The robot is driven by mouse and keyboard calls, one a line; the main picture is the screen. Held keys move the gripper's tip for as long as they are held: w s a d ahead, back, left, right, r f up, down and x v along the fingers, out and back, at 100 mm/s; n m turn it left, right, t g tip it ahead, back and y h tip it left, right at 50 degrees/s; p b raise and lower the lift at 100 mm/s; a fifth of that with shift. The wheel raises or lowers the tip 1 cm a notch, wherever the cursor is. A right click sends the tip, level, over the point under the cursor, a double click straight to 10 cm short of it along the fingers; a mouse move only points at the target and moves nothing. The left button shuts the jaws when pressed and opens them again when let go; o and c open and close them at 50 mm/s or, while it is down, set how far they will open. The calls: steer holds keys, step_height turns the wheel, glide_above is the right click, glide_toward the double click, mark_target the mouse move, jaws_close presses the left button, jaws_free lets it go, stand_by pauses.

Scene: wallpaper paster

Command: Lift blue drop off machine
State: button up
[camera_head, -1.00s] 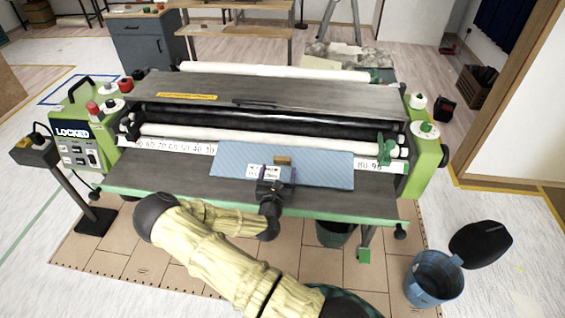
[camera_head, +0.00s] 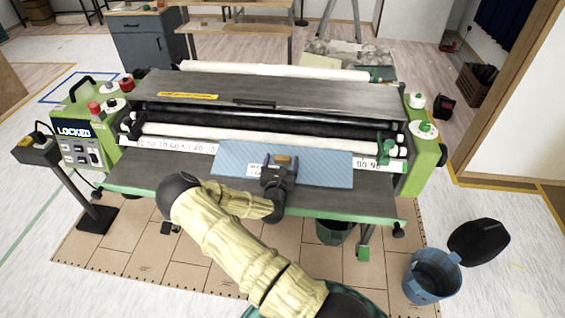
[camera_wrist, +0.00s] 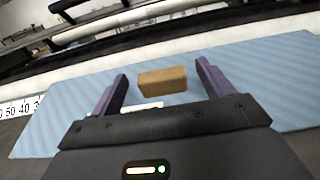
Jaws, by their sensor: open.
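The blue striped drop (camera_head: 325,167) lies flat on the front table of the green and grey machine (camera_head: 190,169). A small tan block (camera_head: 283,160) sits on it, with a white label beside the block. My gripper (camera_head: 281,166) is over the drop, with its fingers on either side of the block. In the wrist view, the open purple fingers of my gripper (camera_wrist: 160,85) flank the tan block (camera_wrist: 163,79). The blue drop (camera_wrist: 230,66) spreads around and behind it. I cannot tell whether the fingers touch the block.
White rollers (camera_head: 265,143) run behind the drop, above a printed scale strip.

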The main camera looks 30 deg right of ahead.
steer(key=shift+c, duration=0.2)
steer(key=c, duration=1.1)
step_height(320, 180, up, 10)
steer(key=shift+b, duration=0.35)
